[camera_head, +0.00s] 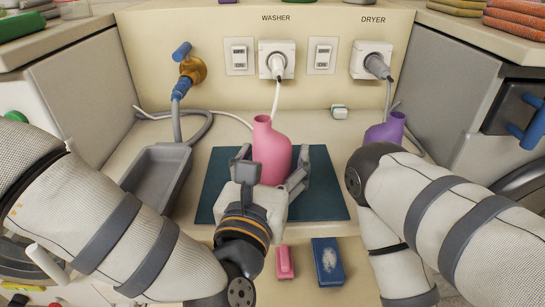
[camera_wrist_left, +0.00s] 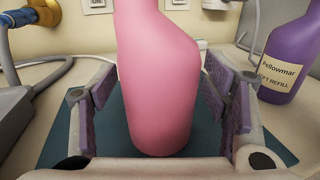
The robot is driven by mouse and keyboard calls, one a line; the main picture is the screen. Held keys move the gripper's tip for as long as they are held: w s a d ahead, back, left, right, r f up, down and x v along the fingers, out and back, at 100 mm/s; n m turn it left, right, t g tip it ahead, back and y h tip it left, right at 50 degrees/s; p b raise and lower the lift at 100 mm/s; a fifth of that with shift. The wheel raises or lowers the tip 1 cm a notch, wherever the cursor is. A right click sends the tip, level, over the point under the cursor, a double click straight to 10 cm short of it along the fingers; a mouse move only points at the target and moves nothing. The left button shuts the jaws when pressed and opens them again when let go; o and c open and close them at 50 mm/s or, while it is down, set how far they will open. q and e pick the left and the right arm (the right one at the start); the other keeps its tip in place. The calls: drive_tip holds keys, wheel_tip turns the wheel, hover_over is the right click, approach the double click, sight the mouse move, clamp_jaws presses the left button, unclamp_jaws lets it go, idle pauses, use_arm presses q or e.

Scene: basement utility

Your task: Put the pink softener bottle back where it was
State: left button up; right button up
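The pink softener bottle (camera_head: 271,150) stands upright on a dark teal mat (camera_head: 333,205) below the outlets. It also fills the middle of the left wrist view (camera_wrist_left: 158,85). My left gripper (camera_head: 272,172) is open, with its fingers on either side of the bottle's lower body. In the left wrist view, a gap shows between each finger pad and the bottle, so they look apart. My right arm (camera_head: 440,205) crosses the right side, but its gripper is not in view.
A purple bottle (camera_head: 386,130) stands right of the mat, partly hidden by my right arm. A grey tray (camera_head: 158,172) and hose lie left. A pink block (camera_head: 284,262) and blue box (camera_head: 327,262) are in front. A white cord (camera_head: 276,98) hangs behind the bottle.

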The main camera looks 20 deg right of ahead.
use_arm(q)
drive_tip(key=shift+r, duration=0.1)
drive_tip(key=shift+s+a+r, duration=0.1)
drive_tip(key=shift+s+a, duration=0.05)
drive_tip(key=shift+s, duration=0.05)
drive_tip(key=v, duration=1.1)
drive_tip(key=shift+s+a, duration=0.2)
